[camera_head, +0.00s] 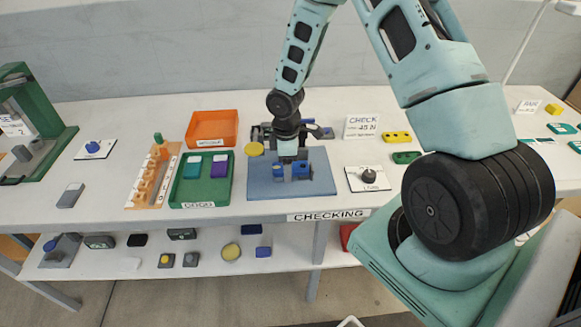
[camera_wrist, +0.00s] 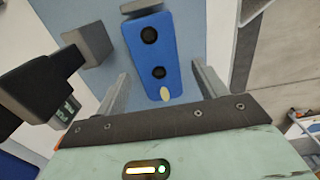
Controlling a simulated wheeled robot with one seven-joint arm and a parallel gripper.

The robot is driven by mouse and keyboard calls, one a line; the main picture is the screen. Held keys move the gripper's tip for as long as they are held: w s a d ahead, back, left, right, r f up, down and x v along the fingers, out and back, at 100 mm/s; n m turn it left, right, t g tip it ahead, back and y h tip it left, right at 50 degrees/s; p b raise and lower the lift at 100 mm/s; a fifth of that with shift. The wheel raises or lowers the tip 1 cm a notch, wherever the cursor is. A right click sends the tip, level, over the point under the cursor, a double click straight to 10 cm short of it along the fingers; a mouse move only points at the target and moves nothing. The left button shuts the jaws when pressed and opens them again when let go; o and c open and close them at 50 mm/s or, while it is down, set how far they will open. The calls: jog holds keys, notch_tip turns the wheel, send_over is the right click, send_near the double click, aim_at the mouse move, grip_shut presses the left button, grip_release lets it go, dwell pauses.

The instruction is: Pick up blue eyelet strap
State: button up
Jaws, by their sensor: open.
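The blue eyelet strap (camera_wrist: 150,35) is a flat blue bar with two dark round holes and a small pale oval mark near its close end. In the wrist view it lies lengthwise between the two grey fingers of my gripper (camera_wrist: 160,72), with a gap on each side. In the head view the strap (camera_head: 301,169) shows as a blue patch on the blue-grey checking mat (camera_head: 320,188). My gripper (camera_head: 290,164) is open just above it and partly hides it.
A grey block (camera_wrist: 92,42) stands left of the strap, and a black device (camera_wrist: 40,85) with a small display is near my left finger. A green tray (camera_head: 184,196) and an orange tray (camera_head: 199,141) stand left of the mat. A white card with a dark knob (camera_head: 368,175) lies right.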

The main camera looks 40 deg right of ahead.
jog(key=c, duration=1.1)
jog(key=shift+o, duration=0.2)
